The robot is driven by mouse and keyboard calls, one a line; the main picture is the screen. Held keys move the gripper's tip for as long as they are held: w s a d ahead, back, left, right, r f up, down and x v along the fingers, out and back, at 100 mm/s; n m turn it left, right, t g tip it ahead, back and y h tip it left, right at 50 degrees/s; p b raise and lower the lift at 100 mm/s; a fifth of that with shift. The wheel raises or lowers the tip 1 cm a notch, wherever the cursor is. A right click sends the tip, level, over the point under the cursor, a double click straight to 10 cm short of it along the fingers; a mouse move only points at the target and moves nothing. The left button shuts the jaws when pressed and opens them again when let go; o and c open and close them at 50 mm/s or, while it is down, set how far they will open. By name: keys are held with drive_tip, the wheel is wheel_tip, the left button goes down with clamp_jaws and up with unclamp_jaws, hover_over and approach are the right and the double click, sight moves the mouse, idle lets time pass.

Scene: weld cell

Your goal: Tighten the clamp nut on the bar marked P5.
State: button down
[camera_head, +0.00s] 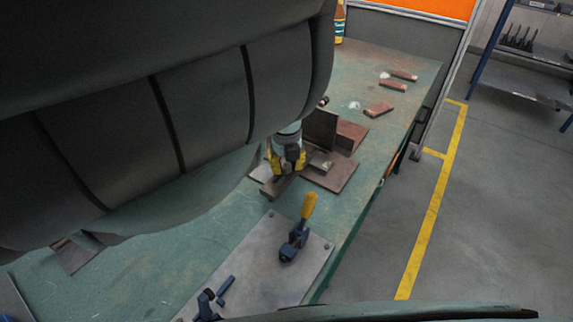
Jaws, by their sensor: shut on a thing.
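My gripper (287,161), with yellow fingers, points down over the bench in the head view. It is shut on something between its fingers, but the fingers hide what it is. A short brown metal bar (271,191) lies right below the fingertips. No P5 marking can be read on it, and I cannot make out a clamp nut. Just right of the gripper, a brown steel plate (338,176) lies flat on the bench, with an upright dark plate (320,130) standing by it.
A toggle clamp with a yellow handle (308,207) stands on a grey metal plate (262,275) in front. A blue clamp (207,303) is at the lower left. Loose brown pieces (379,109) lie farther back. My arm hides much of the green bench (400,60); floor is clear to the right.

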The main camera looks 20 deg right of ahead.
drive_tip(key=c, duration=0.6)
unclamp_jaws()
drive_tip(key=shift+c, duration=0.2)
drive_tip(key=shift+w+r, duration=0.1)
drive_tip(key=shift+r, duration=2.05)
drive_tip(key=shift+s+r, duration=0.25)
drive_tip(key=shift+r, duration=0.7)
drive_tip(key=shift+w+r, duration=0.15)
drive_tip(key=shift+r, duration=0.45)
